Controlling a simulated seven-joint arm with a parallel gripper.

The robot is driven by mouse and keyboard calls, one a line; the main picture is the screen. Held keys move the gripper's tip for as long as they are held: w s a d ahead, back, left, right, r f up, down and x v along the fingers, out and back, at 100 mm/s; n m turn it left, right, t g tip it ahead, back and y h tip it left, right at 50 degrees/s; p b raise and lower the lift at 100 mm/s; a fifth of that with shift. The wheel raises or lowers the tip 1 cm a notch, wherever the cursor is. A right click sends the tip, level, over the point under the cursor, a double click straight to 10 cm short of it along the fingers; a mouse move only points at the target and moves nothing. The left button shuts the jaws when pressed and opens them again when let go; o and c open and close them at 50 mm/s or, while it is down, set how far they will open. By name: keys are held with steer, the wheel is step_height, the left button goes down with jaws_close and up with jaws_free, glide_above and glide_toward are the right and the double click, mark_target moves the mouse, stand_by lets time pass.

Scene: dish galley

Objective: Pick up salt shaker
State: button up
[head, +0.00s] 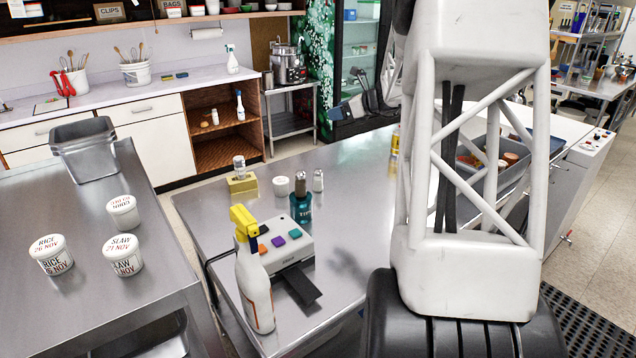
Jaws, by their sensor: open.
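A small whitish shaker with a grey cap (318,181) stands upright on the steel counter, behind and right of a teal bottle. It looks like a salt shaker, but no label can be read. A second small clear container with a pale top (239,167) stands on or just behind a yellow block; it too could be a shaker, and I cannot tell.
Near the shaker stand a white lidded tub (281,186), the yellow block (242,184), a teal bottle (301,208), a label printer-like device (285,243) and a yellow-topped spray bottle (254,285). A grey tray (535,160) lies right, partly behind my arm.

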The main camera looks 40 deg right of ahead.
glide_toward(319, 171)
steer(key=w+f, duration=0.2)
steer(key=shift+w+a+f, duration=0.15)
steer(key=shift+w+a, duration=0.05)
steer(key=shift+w, duration=0.15)
steer(key=shift+x, duration=1.25)
steer(key=shift+a, duration=0.1)
steer(key=shift+x, duration=2.55)
steer(key=c, duration=1.1)
